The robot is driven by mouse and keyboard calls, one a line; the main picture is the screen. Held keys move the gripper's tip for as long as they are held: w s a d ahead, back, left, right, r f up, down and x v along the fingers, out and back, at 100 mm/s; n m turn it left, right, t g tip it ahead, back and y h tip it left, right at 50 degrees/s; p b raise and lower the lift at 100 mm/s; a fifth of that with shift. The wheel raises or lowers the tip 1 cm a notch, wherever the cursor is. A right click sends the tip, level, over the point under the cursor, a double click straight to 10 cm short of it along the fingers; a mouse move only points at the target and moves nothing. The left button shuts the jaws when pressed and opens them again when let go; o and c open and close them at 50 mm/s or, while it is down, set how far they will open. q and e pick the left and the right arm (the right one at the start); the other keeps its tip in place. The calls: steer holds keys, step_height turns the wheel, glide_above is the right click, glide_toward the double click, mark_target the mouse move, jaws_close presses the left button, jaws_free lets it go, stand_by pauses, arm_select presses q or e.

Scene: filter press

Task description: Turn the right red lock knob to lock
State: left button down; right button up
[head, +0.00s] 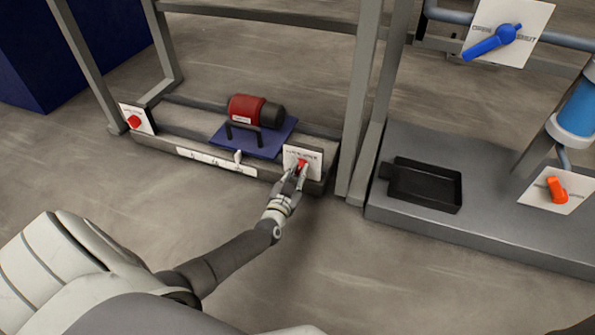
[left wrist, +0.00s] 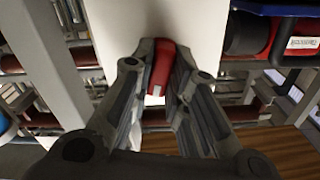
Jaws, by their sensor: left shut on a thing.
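The right red lock knob (head: 302,163) sits on a white label plate (head: 312,155) at the right end of the low frame. My left gripper (head: 296,172) reaches it from the front and is shut on it. In the left wrist view the red knob (left wrist: 160,68) is between the two fingers (left wrist: 162,85), which touch its sides. The fingers partly cover the knob and the plate's lettering, so I cannot read the lock setting. Another red knob (head: 134,121) is on a white plate at the frame's left end. My right gripper is not in view.
A red and black cylinder (head: 247,109) rests on a blue plate (head: 268,142) on the frame. A grey upright post (head: 359,110) stands just right of the knob. Farther right are a black tray (head: 425,184), a blue valve handle (head: 490,42) and an orange handle (head: 557,189).

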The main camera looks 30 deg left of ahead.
arm_select(q)
steer(key=n, duration=0.4)
steer(key=shift+n, duration=0.4)
steer(key=n, duration=0.5)
steer(key=shift+f, duration=0.1)
steer(key=shift+n, duration=0.3)
steer(key=c, duration=1.4)
jaws_free()
